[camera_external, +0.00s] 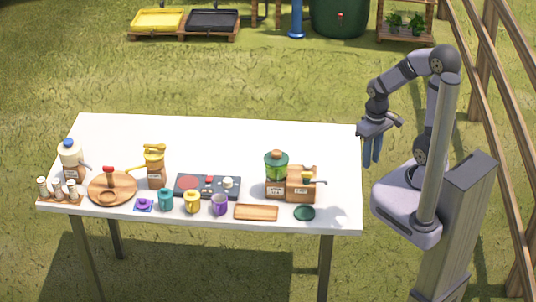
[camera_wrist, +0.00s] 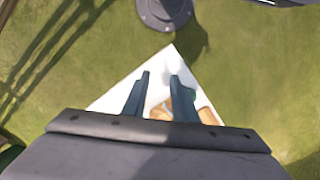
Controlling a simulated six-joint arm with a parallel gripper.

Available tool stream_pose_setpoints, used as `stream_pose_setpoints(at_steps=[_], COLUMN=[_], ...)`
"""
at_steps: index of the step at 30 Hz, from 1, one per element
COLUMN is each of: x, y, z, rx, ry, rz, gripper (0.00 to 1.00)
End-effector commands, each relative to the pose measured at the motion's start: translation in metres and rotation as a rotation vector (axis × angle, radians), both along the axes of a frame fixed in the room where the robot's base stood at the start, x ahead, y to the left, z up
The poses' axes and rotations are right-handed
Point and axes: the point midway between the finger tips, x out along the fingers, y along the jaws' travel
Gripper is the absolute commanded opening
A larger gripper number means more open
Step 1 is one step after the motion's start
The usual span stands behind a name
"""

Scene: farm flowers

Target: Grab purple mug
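The purple mug (camera_external: 219,205) stands on the front part of the white table (camera_external: 230,140), right of a yellow mug (camera_external: 192,202). My gripper (camera_external: 373,152) hangs off the table's right end, far to the right of the purple mug and above table height. In the wrist view my gripper's two fingers (camera_wrist: 160,85) are apart with nothing between them that they hold. The white table shows below the fingers in the wrist view (camera_wrist: 160,68). The purple mug cannot be made out in the wrist view.
A teal mug (camera_external: 166,200), a small purple item (camera_external: 144,204), a wooden board (camera_external: 256,212) and a dark green dish (camera_external: 305,213) line the front edge. A dark panel (camera_external: 206,180) lies behind the mugs. A green-topped blender (camera_external: 276,166) stands to the right. The table's back half is clear.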

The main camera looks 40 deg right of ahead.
Motion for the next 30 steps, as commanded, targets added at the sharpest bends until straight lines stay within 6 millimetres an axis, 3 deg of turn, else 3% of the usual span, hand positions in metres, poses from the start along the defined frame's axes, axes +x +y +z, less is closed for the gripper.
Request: stream_pose_setpoints(at_steps=[1, 5, 17, 20, 23, 30], x=[0.000, 0.000, 0.009, 0.029, 0.062, 0.164], y=[0.000, 0.000, 0.004, 0.014, 0.032, 0.108], z=[0.000, 0.000, -0.007, -0.020, -0.035, -0.063], rx=[0.000, 0.000, 0.004, 0.016, 0.035, 0.136], ry=[0.000, 0.000, -0.029, -0.093, -0.203, -0.581], rz=[0.000, 0.000, 0.009, 0.027, 0.056, 0.138], gripper=[0.38, 0.66, 0.66, 0.66, 0.66, 0.66])
